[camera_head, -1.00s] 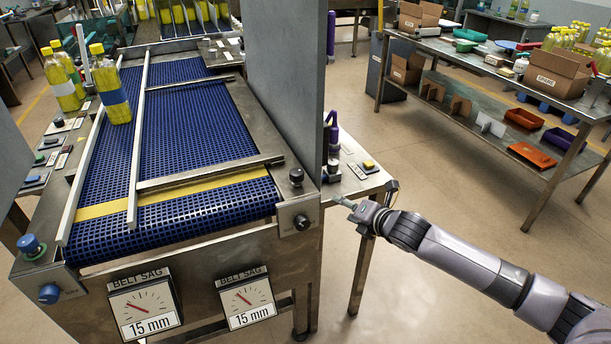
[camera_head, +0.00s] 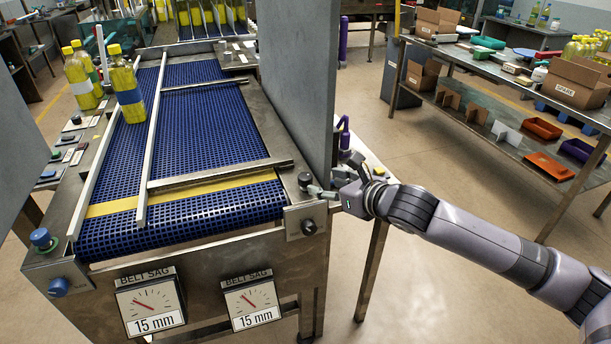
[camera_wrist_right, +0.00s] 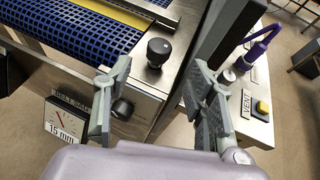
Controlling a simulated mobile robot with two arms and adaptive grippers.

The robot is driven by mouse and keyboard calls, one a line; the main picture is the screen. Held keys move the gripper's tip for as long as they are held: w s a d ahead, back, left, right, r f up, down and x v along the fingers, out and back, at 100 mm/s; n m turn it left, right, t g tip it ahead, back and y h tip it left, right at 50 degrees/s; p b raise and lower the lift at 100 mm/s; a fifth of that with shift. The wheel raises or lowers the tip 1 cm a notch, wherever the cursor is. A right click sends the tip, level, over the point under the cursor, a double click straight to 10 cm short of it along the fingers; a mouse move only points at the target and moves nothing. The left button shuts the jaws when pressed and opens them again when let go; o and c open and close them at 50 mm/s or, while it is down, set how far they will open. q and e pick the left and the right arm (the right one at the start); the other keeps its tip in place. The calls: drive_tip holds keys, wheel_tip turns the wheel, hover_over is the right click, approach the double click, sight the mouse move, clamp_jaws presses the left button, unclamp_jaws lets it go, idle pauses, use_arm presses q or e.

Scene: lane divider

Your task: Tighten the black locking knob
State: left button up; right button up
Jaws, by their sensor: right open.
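Two black knobs sit at the near right corner of the conveyor. The upright one (camera_head: 305,181) stands on top of the frame, and the other (camera_head: 308,227) is on the front face. They also show in the right wrist view, the top knob (camera_wrist_right: 158,52) ahead between the fingers and the front knob (camera_wrist_right: 122,108) partly behind the left finger. My right gripper (camera_head: 322,191) is open and empty beside the top knob, its fingers spread (camera_wrist_right: 161,68). I cannot tell whether a finger touches it. My left gripper is not in view.
A tall grey panel (camera_head: 295,80) rises just behind the corner. A side table with a yellow button (camera_wrist_right: 262,107) and a purple device (camera_head: 345,138) stands right of it. Blue knobs (camera_head: 42,239) are at the left corner. Two belt sag gauges (camera_head: 150,305) (camera_head: 251,301) read 15 mm.

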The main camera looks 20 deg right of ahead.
sight(309, 179)
drive_tip(key=p+x, duration=0.1)
drive_tip(key=x, duration=0.8)
drive_tip(key=shift+w+a+f, duration=0.1)
drive_tip(key=shift+w+a, duration=0.05)
drive_tip(key=shift+w, duration=0.2)
drive_tip(key=shift+c, duration=0.6)
drive_tip(key=c, duration=1.1)
